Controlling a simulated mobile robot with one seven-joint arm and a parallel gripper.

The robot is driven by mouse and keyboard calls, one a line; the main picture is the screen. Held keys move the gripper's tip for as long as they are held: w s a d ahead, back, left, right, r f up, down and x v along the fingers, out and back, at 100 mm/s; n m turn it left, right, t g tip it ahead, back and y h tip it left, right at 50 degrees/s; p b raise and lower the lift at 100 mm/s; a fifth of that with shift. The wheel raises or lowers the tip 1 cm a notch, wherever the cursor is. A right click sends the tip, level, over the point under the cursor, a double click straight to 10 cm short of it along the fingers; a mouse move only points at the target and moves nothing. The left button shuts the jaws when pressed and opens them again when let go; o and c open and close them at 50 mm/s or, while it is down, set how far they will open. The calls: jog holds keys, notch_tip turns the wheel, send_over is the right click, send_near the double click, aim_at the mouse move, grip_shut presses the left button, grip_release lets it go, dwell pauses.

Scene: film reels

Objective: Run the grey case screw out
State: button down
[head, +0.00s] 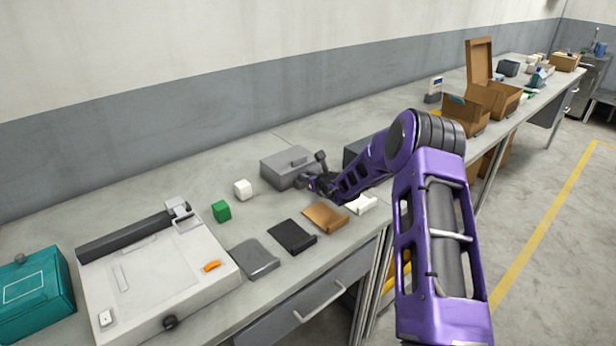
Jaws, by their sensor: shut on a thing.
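The grey case (286,165) sits closed on the workbench, against the back half of the bench top, with a small raised piece on its lid. My gripper (304,182) is at the front right of the case, right up against that side. It is shut on the case's screw, and the jaws hide the screw itself. How far the screw stands out cannot be made out at this size.
A dark grey box (356,152) stands just right, partly behind my purple arm. Flat brown (325,217), black (292,236) and grey (255,259) pieces lie in front. A white machine (160,280) fills the left.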

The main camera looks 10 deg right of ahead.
jog(key=shift+d+n+y+p, duration=0.2)
jog(key=shift+n+y+p, duration=0.1)
jog(key=shift+n+y, duration=0.2)
jog(key=shift+d+g, duration=0.1)
jog(key=shift+g, duration=0.2)
jog(key=shift+w+d+f+n+g+y, duration=0.1)
jog(key=shift+n+g+y, duration=0.3)
jog(key=shift+n+y, duration=0.5)
jog(key=shift+w+d+n+g+y+b, duration=0.15)
jog(key=shift+n+g+y+b, duration=0.35)
jog(key=shift+n+g+y, duration=0.35)
jog(key=shift+w+d+n+g+y+b, duration=0.15)
jog(key=shift+n+g+y+b, duration=0.35)
jog(key=shift+n+y, duration=0.5)
jog(key=shift+n+g, duration=0.35)
jog(key=shift+n, duration=0.1)
jog(key=shift+w+n+g+y+b, duration=0.1)
jog(key=shift+n+g+y+b, duration=0.2)
jog(key=shift+y+b, duration=0.25)
jog(key=c, duration=0.7)
grip_release()
